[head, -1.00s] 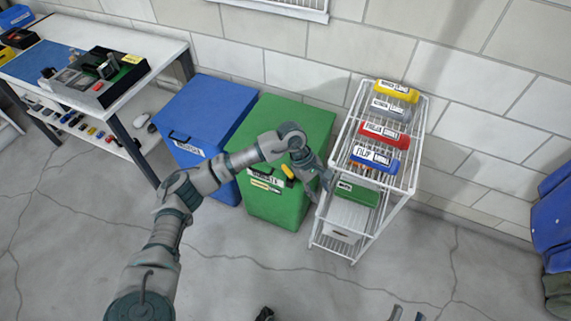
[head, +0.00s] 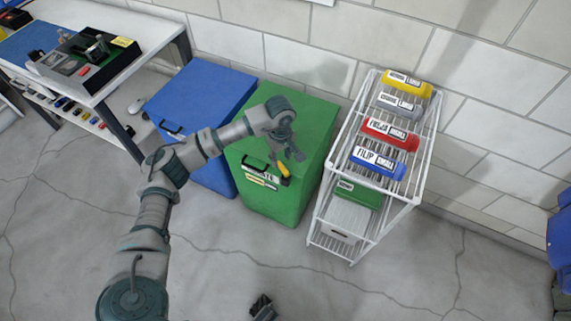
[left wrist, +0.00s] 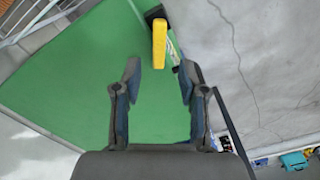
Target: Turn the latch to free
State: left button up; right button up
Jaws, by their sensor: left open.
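The yellow latch (head: 284,170) sits on the front of the green bin (head: 307,120), near its top edge beside a black handle and a label. In the left wrist view the latch (left wrist: 159,44) shows as a yellow bar on a dark mount, beyond the fingertips. My left gripper (head: 292,153) is just above the latch in the head view. Its fingers (left wrist: 160,72) are open with nothing between them, and the latch lies ahead of the gap, apart from them. A dark part at the bottom edge of the head view (head: 262,308) may be my right gripper; its jaws cannot be made out.
A blue bin (head: 208,95) stands left of the green one. A white wire rack (head: 412,165) with coloured labelled boxes stands close on the right. A workbench (head: 150,50) is at the far left. The floor in front is clear.

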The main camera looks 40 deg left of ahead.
aim_at(283, 167)
pick_arm(q)
jog(key=f, duration=0.2)
jog(key=d+f+b, duration=0.1)
jog(key=f, duration=0.1)
jog(key=shift+d+f, duration=0.15)
jog(key=shift+f, duration=0.15)
jog(key=shift+a+f, duration=0.15)
jog(key=shift+a, duration=0.3)
grip_shut()
jog(key=shift+d, duration=0.25)
